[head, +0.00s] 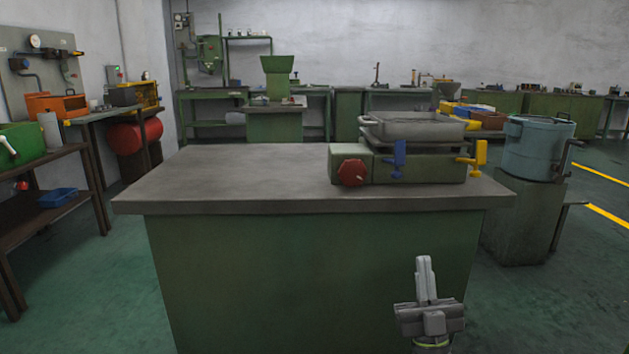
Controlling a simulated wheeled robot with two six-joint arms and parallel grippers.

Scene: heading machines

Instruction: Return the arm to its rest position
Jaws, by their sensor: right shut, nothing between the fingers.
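My right gripper (425,272) shows at the bottom right of the head view, in front of the green side of the workbench. Its fingers point up and lie together, with nothing between them. It is apart from the bench and from everything on it. My left gripper is outside the view.
The green workbench (230,180) stands ahead, its left top bare. On its right sits a green machine (435,172) with a red knob, blue and yellow levers and a grey tray (415,127). A blue pot (537,148) stands right. Floor is clear left of the bench.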

